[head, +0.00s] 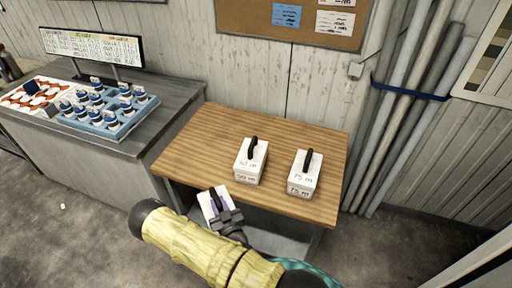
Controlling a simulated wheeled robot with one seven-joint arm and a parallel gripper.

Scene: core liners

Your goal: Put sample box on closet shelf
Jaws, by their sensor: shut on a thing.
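A white sample box (207,209) is at the front edge of the wooden table, lower left of the other boxes. My gripper (222,213) is shut on its dark handle, and the gripper and wrist cover part of the box. Its label cannot be read, and I cannot tell whether its underside touches anything. Two similar white boxes with black handles stand upright on the table: one marked 50 m (248,170) and one marked 75 m (302,184). I cannot make out a closet shelf for certain.
The wooden table (200,140) is bare at its left and back. A grey counter (150,130) at left holds a blue rack (118,130) of several blue-and-white containers. Grey pipes (400,120) lean on the wall at right. A pale panel edge (480,262) shows at lower right.

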